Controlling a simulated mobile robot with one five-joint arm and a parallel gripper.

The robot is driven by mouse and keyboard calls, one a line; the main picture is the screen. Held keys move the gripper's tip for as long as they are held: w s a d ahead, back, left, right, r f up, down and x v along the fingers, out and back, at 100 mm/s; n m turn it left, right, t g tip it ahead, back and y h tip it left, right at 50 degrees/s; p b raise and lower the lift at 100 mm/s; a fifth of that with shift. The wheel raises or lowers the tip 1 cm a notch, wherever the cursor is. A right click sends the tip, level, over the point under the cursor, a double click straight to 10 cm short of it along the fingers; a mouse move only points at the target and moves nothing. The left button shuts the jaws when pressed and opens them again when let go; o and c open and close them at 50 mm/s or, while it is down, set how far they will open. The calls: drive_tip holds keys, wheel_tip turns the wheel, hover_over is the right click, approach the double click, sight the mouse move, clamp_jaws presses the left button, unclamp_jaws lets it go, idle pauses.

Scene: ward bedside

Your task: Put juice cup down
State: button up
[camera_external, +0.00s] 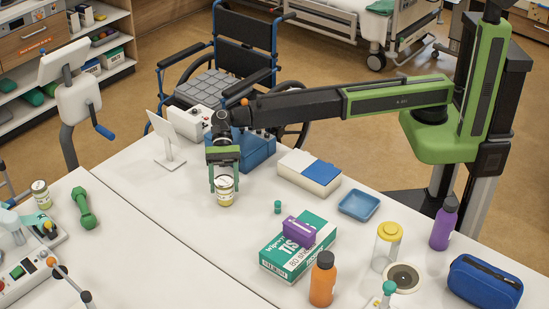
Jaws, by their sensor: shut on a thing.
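My gripper (223,184) is at the end of my arm, over the white table (160,232) left of the middle. Its green fingers point down and are shut on the juice cup (225,198), a small pale cup with a yellowish band. The cup is upright. It is at or just above the table top; I cannot tell whether its base touches.
A blue box (252,152) stands close behind my gripper, with a small white stand (168,150) to its left. A white-and-blue box (308,172), a teal carton (292,252) and bottles are on the right. The table left of and in front of the cup is clear.

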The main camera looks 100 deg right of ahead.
drive_tip(key=o, duration=1.7)
drive_tip(key=shift+f, duration=0.1)
drive_tip(key=shift+r+p, duration=0.3)
drive_tip(key=shift+p+v, duration=2.1)
drive_tip(key=shift+v, duration=3.85)
drive_tip(key=shift+f, duration=0.1)
